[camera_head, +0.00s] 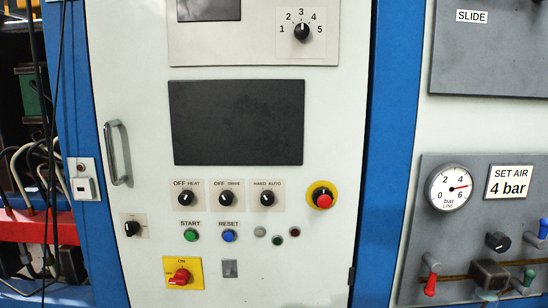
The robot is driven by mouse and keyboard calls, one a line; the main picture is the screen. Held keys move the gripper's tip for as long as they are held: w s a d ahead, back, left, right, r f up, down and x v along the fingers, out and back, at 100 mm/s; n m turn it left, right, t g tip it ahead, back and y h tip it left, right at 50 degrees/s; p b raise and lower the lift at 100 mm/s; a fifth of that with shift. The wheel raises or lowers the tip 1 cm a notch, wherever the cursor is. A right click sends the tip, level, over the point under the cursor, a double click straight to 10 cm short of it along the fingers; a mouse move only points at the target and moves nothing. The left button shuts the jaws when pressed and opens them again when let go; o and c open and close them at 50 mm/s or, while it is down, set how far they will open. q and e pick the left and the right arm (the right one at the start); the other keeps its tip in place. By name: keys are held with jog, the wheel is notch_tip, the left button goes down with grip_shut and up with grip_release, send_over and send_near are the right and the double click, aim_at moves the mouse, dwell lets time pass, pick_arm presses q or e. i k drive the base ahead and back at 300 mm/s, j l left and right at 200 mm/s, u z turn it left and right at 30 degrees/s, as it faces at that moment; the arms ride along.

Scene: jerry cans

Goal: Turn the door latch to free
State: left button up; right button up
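A white cabinet door (140,60) fills the middle of the view and looks closed. A small black knob (132,228) on a pale plate sits near its lower left edge, below the door handle (118,153). This knob looks like the door latch; its plate's lettering is too small to read, and I cannot tell which position it is set to. Neither of my grippers shows in the view.
The door carries a dark screen (237,122), a red emergency button (322,197), a red switch on a yellow plate (180,276), and several knobs and buttons. Blue posts flank it. A grey air panel (470,240) stands right; hoses and cables (35,160) hang left.

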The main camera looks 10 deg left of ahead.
aim_at(132, 228)
jog(key=u, duration=1.3)
